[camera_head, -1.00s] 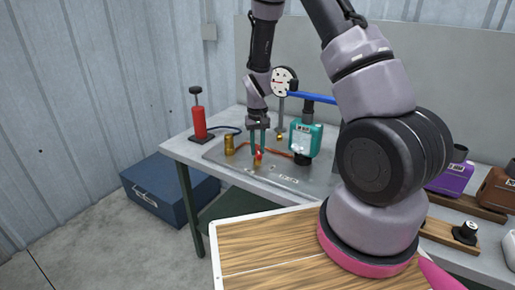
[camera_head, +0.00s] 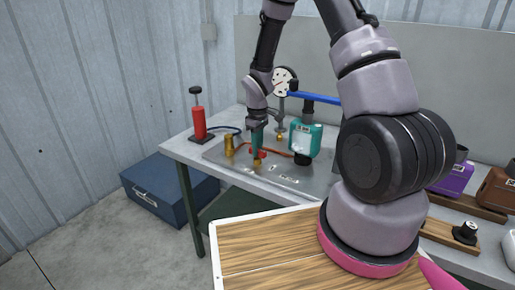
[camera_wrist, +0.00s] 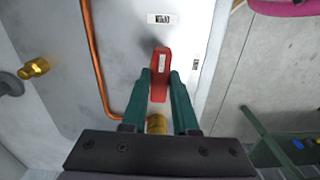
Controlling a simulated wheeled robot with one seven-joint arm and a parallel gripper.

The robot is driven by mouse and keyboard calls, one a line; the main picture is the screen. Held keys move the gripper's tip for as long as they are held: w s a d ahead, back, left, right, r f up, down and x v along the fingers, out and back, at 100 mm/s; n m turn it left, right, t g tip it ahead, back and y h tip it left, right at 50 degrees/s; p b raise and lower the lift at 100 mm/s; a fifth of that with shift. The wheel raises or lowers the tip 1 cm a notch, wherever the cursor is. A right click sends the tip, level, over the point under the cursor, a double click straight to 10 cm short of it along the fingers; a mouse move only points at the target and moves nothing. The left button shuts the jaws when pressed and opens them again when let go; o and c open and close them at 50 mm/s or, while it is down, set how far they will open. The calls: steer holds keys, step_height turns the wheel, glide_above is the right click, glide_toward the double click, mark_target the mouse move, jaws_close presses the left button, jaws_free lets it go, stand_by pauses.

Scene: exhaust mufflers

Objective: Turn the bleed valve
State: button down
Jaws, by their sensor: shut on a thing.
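The bleed valve has a red handle (camera_wrist: 159,75) over a brass body (camera_wrist: 157,124) on the grey metal plate. In the wrist view the two green fingers of my gripper (camera_wrist: 160,88) are shut on the red handle, one on each side. In the head view my gripper (camera_head: 257,152) points down at the valve near the front of the plate. The red handle (camera_head: 258,153) shows there partly behind the fingers, with the brass body (camera_head: 257,163) below.
A copper pipe (camera_wrist: 97,70) runs close beside the valve. A dial gauge (camera_head: 285,81) stands behind.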

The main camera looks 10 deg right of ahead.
steer(key=shift+n, duration=0.4)
steer(key=c, duration=0.7)
jaws_free()
step_height(320, 180, up, 11)
steer(key=shift+f, duration=0.1)
